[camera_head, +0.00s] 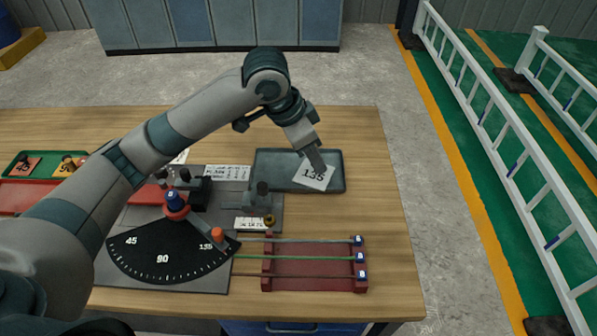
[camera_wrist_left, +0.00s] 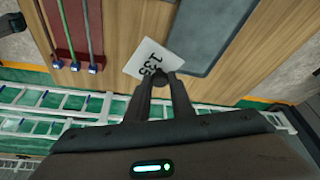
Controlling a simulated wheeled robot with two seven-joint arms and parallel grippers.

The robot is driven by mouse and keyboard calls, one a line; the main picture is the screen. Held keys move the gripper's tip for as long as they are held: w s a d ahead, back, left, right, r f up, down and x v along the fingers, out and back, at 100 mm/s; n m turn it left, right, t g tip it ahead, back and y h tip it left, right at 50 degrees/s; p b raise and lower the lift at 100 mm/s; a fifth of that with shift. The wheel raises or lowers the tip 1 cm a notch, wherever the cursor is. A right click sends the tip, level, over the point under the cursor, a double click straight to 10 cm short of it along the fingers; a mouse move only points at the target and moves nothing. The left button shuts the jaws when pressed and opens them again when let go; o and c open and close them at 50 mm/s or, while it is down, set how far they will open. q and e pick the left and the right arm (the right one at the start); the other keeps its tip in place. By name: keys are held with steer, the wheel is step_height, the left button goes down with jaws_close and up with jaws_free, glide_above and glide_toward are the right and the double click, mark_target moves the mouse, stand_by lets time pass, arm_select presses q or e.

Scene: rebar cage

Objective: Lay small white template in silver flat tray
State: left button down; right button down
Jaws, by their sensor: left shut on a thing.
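The small white template (camera_head: 314,177), a square card marked "135", is held at its edge by my left gripper (camera_head: 317,165). In the head view it appears over the right part of the silver flat tray (camera_head: 273,168), near its front-right edge. In the left wrist view the template (camera_wrist_left: 150,58) is between my left fingertips (camera_wrist_left: 163,80) and overlaps the near corner of the tray (camera_wrist_left: 212,30), partly over bare wood. I cannot tell its exact height above the tray. The tray looks empty otherwise. My right gripper is not in view.
A bending jig with a black angle dial (camera_head: 163,257) stands left of and nearer than the tray. A red rack (camera_head: 315,283) with coloured rods lies in front. A green tray (camera_head: 38,165) is at the far left. Bare wood (camera_head: 370,190) lies right of the tray.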

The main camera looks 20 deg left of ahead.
arm_select(q)
steer(key=shift+w, duration=0.1)
stand_by(0.3)
steer(key=shift+w+a+f, duration=0.2)
steer(key=shift+w+a, duration=0.05)
steer(key=w+a+f+p, duration=0.1)
steer(key=w+a+f, duration=0.1)
steer(key=w+a+f+p, duration=0.1)
steer(key=w+a+f, duration=0.1)
steer(key=w, duration=0.1)
steer(key=w+a+f+p, duration=0.1)
steer(key=w+a+f, duration=0.1)
steer(key=w, duration=0.1)
steer(key=shift+w, duration=0.2)
steer(key=shift+w+a+f, duration=0.1)
steer(key=shift+w+f, duration=0.15)
steer(key=shift+f, duration=0.05)
